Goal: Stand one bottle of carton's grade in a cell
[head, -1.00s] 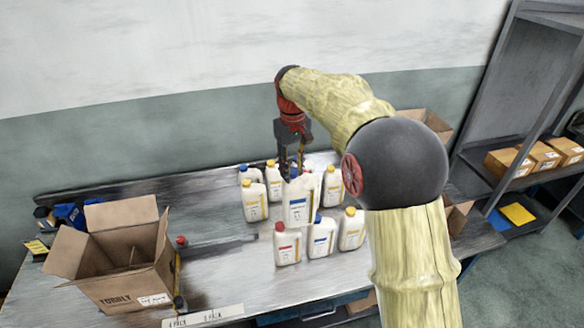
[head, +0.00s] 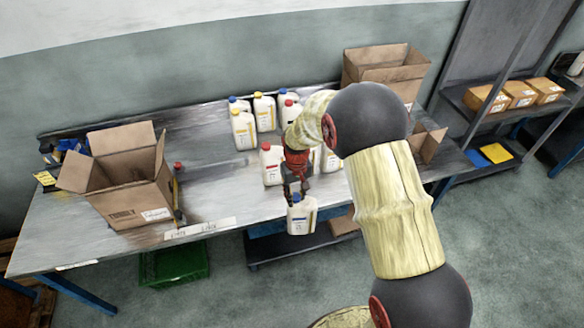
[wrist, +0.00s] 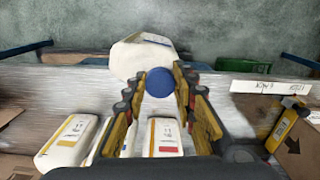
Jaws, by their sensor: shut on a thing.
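My gripper (head: 297,188) is shut on a white bottle with a blue cap (head: 301,217), at the neck just under the cap. The bottle hangs upright near the table's front edge, in front of the other bottles. In the wrist view the fingers (wrist: 162,88) flank the blue cap of this held bottle (wrist: 140,60). An open carton (head: 140,203) stands on the table at the left, flaps spread, with a white label on its front. Its cells and the label's words cannot be made out. White bottles (head: 244,131) with yellow, blue and red caps stand on the table, some hidden by my arm.
The table (head: 215,185) is clear between carton and bottles. A lettered white strip (head: 200,228) lies along its front edge. Another open carton (head: 385,68) stands at the back right. A shelf with small boxes (head: 520,95) is at right.

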